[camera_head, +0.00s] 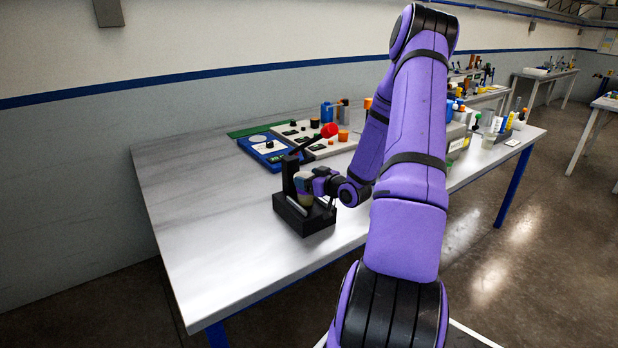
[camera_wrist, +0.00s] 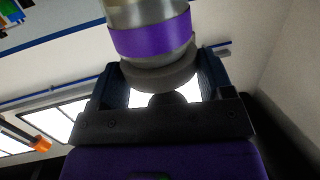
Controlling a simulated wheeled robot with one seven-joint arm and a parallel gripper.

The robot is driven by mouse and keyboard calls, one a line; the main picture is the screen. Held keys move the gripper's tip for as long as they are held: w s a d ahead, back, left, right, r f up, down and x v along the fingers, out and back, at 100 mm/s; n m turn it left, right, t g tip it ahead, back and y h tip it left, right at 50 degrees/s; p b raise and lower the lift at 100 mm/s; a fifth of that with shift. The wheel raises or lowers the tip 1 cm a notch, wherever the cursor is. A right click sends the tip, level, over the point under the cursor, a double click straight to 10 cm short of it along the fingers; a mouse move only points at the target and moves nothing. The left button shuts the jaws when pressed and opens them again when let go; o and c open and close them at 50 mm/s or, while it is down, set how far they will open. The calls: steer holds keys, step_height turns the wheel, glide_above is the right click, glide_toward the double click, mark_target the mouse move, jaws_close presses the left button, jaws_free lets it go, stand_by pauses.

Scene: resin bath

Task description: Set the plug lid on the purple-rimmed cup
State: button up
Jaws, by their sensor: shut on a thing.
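My gripper (camera_head: 306,184) is at a small black stand on the bench. In the wrist view, my gripper (camera_wrist: 160,92) is shut on a grey round plug lid (camera_wrist: 160,78) with a knob between the fingers. The purple-rimmed cup (camera_wrist: 150,38), a metallic cylinder with a purple band, is in line with the lid, right against or very close to it. I cannot tell whether the lid is seated. In the head view the cup is largely hidden by my gripper.
The black stand (camera_head: 305,221) has a lever with a red knob (camera_head: 329,130) rising behind my gripper. A blue tray (camera_head: 265,163) and a pale panel with orange caps (camera_head: 343,135) lie behind. The bench's left side (camera_head: 205,220) is clear.

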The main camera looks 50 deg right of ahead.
steer(key=shift+f, duration=0.15)
steer(key=o, duration=1)
steer(key=shift+c, duration=0.2)
steer(key=shift+r, duration=0.5)
steer(key=s+r, duration=0.2)
steer(key=s, duration=1)
steer(key=shift+a, duration=0.3)
